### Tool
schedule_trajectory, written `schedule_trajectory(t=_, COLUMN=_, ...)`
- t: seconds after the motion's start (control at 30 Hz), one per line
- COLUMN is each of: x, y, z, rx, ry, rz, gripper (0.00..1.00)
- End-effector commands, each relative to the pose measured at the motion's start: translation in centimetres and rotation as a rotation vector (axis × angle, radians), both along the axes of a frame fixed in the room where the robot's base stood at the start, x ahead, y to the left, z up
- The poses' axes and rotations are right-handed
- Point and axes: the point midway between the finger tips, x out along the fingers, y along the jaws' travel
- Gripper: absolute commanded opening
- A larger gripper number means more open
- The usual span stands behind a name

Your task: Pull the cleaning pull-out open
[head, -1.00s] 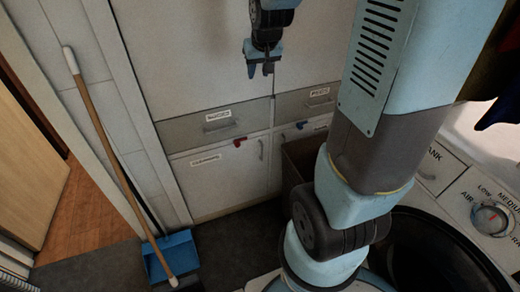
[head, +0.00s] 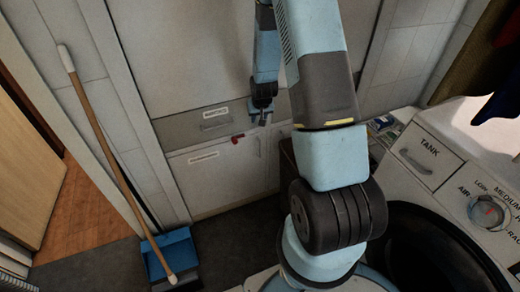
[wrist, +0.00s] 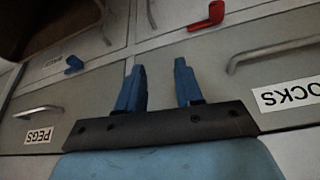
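The cleaning pull-out (head: 215,185) is the pale lower front left of centre in the head view; its small label is hard to read. It looks shut, flush with its neighbours. A red catch (head: 237,138) sits at its top edge and shows in the wrist view (wrist: 207,17). Its upright bar handle (head: 258,147) is near its right edge, also at the top of the wrist view (wrist: 151,14). My gripper (head: 262,117) is in front of the drawer row, above that handle. In the wrist view its blue fingers (wrist: 159,85) are apart with nothing between them.
A socks drawer (wrist: 275,60) and a pegs drawer (wrist: 38,115) lie above the lower fronts. A blue catch (wrist: 75,64) marks the neighbouring front. A washer (head: 430,150) stands right. A broom (head: 110,150) and blue dustpan (head: 170,255) stand left. Floor before the pull-out looks clear.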

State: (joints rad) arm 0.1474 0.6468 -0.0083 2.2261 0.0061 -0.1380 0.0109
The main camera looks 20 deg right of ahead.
Motion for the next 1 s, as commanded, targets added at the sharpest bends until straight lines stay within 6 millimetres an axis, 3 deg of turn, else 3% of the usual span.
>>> schedule_trajectory(t=0.03, x=-0.2, y=-0.3, z=-2.1, rx=0.001, ry=0.010, rz=-0.006, gripper=0.36)
schedule_trajectory(t=0.1, x=-0.2, y=-0.6, z=-4.3, rx=0.001, ry=0.012, rz=-0.011, gripper=0.36)
schedule_trajectory(t=0.3, x=-0.6, y=-1.2, z=-9.1, rx=0.001, ry=0.016, rz=-0.023, gripper=0.36)
schedule_trajectory(t=0.67, x=-0.4, y=-1.5, z=-11.8, rx=0.000, ry=0.014, rz=-0.027, gripper=0.36)
schedule_trajectory(t=1.0, x=1.3, y=-1.8, z=-16.2, rx=0.000, ry=0.016, rz=-0.027, gripper=0.36)
